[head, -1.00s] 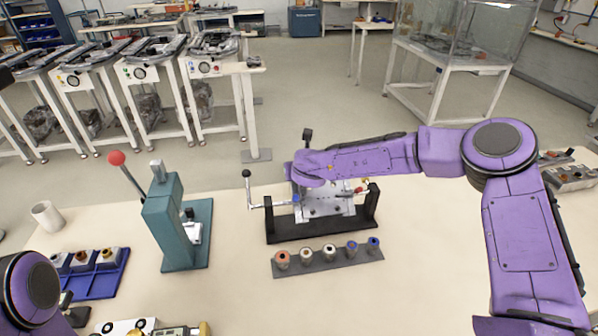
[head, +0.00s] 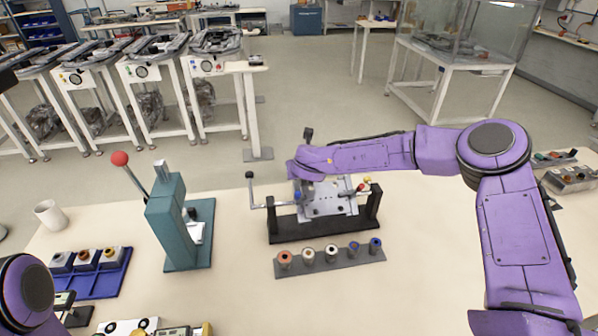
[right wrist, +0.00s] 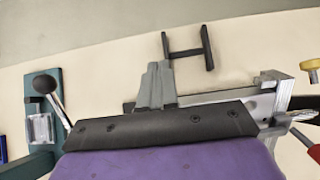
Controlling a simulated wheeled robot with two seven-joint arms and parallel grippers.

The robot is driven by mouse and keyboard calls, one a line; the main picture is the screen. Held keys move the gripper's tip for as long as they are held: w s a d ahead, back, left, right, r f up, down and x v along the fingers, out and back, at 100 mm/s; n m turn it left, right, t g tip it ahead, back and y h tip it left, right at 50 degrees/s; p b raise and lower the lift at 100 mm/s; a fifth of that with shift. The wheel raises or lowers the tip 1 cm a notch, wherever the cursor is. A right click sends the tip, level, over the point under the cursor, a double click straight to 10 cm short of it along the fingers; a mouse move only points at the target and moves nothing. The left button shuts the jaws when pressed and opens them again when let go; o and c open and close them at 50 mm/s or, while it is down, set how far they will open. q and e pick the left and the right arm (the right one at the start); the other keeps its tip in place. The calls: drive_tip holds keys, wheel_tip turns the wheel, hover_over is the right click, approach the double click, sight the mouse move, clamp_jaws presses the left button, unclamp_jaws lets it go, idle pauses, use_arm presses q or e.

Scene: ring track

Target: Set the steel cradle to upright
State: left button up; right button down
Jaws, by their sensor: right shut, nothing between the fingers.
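The steel cradle (head: 328,206) is a silver plate with holes, hung between the uprights of a black stand (head: 315,228). It looks tilted, with its face partly towards me; its upper part is hidden by my right arm. A crank with a black knob (head: 251,190) rises at the stand's left side and shows in the right wrist view (right wrist: 46,84). Small red and yellow knobs are at the cradle's right. My right gripper (right wrist: 157,82) is shut and empty, close over the cradle; contact cannot be told. In the head view its fingers are hidden. My left gripper is out of view.
A grey strip with several ringed bushings (head: 331,256) lies before the stand. A teal press (head: 172,222) with a red-ball lever stands to the left, beside a blue tray (head: 97,286). A white cup (head: 50,214) is at far left. The front middle of the table is clear.

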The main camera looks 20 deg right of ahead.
drive_tip(key=shift+w+f+g, duration=0.15)
drive_tip(key=shift+f+g, duration=0.05)
drive_tip(key=shift+g, duration=0.2)
drive_tip(key=shift+w+d+f+p, duration=0.1)
drive_tip(key=shift+w+f+p, duration=0.25)
drive_tip(key=shift+p, duration=0.25)
idle(2.3)
